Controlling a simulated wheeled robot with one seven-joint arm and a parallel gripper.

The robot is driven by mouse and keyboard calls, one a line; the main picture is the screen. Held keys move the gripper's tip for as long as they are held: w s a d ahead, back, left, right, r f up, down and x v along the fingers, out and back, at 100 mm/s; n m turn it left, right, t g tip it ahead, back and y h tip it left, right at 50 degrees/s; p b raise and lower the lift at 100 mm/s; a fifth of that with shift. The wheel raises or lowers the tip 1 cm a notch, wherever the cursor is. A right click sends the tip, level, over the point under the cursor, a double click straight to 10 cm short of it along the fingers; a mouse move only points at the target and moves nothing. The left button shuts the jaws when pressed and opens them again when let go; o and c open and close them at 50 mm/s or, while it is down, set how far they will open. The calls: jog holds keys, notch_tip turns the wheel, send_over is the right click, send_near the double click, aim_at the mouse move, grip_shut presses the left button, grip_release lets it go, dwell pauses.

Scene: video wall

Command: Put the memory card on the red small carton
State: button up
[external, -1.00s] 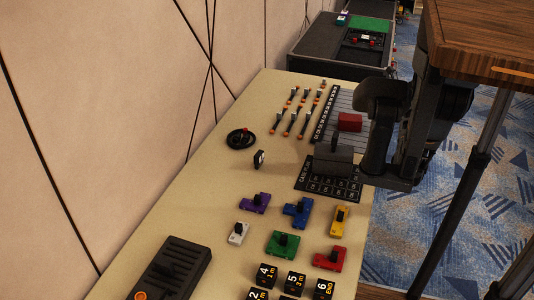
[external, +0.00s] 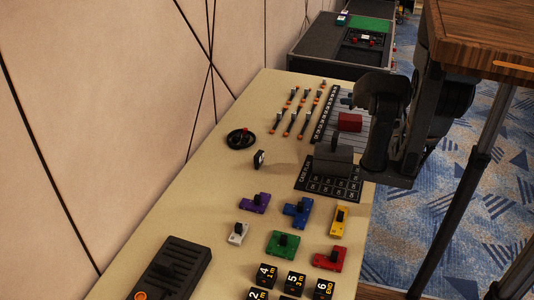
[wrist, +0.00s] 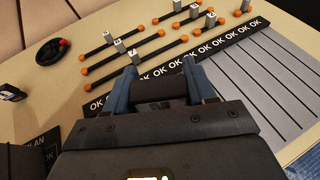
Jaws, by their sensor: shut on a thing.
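My gripper (wrist: 160,88) shows blue fingers in the wrist view, shut on a small dark piece (wrist: 158,92), taken to be the memory card; its face is mostly hidden. The red small carton (external: 349,122) sits at the right edge of the table, by the striped grey mat, in the external view. My gripper (external: 347,101) is partly hidden there by my dark arm, near the carton's far side. The carton does not show in the wrist view, and I cannot tell the height of the held piece above the table.
A dark block (external: 333,160) stands on the black plan mat (external: 312,178). Bare table lies between.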

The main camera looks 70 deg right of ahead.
aim_at(354, 107)
jog(key=shift+w+f, duration=0.15)
jog(key=shift+f, duration=1.9)
jog(key=shift+f, duration=0.1)
jog(key=o, duration=1)
jog(key=v, duration=1.2)
jog(key=shift+a, duration=0.15)
